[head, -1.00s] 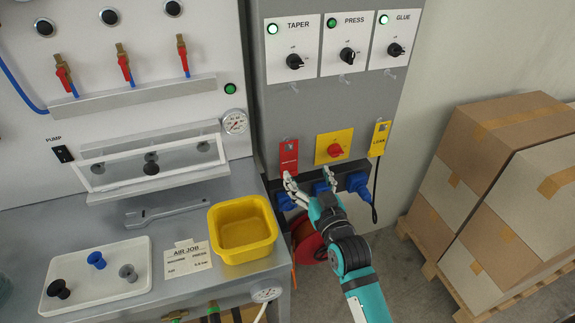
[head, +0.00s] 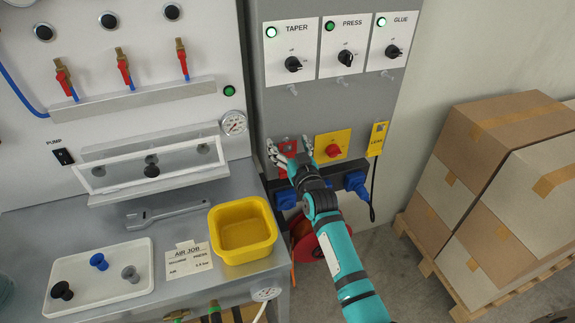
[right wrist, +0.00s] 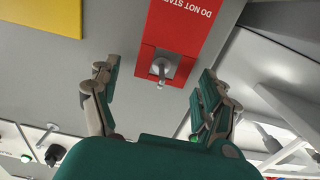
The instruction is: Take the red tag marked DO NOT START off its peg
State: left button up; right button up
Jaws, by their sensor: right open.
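The red tag (head: 288,147) hangs on the grey cabinet front, below the TAPER switch plate. In the right wrist view the tag (right wrist: 186,22) shows "DO NOT STA…" upside down, with the rest cut off, and a metal peg (right wrist: 160,70) stands out from its grey-holed end. My right gripper (head: 289,144) is open in front of the tag and hides its lower part. In the right wrist view the open fingers (right wrist: 156,76) lie on either side of the peg, with nothing between them touching. My left gripper is not in view.
A yellow plate with a red stop button (head: 333,149) sits just right of the tag. A yellow LOAN tag (head: 377,138) hangs further right. Blue plugs (head: 356,182) and a red reel (head: 312,248) are below. A bench (head: 120,215) with a yellow bin (head: 243,230) stands left.

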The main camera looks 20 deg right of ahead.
jog(key=c, duration=1.1)
jog(key=shift+o, duration=0.2)
jog(key=shift+r, duration=0.1)
